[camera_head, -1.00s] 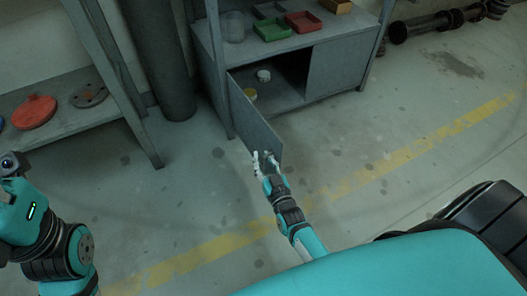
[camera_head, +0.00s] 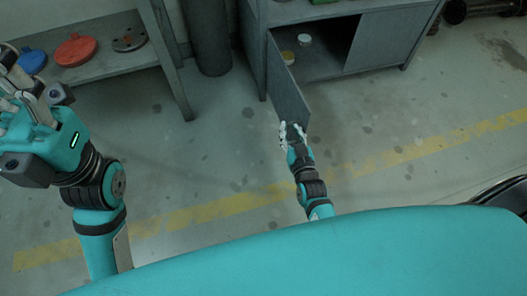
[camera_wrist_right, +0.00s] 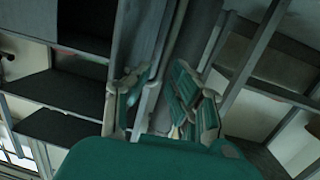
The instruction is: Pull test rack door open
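The grey rack door (camera_head: 287,82) stands open on the left side of the low grey cabinet (camera_head: 388,40), swung out over the floor. My right gripper (camera_head: 292,128) is at the door's free edge, near its lower corner. In the right wrist view its fingers (camera_wrist_right: 160,100) are spread apart on either side of a grey upright panel; contact with it is unclear. My left gripper (camera_head: 22,90) is raised at the far left, away from the door, and its finger opening is unclear.
Inside the cabinet are a yellow round item (camera_head: 288,58) and a white one (camera_head: 305,40). A side shelf (camera_head: 100,72) at left holds a red disc (camera_head: 76,50) and a blue one (camera_head: 33,62). A dark cylinder (camera_head: 205,35) stands beside the cabinet. The floor before the door is clear.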

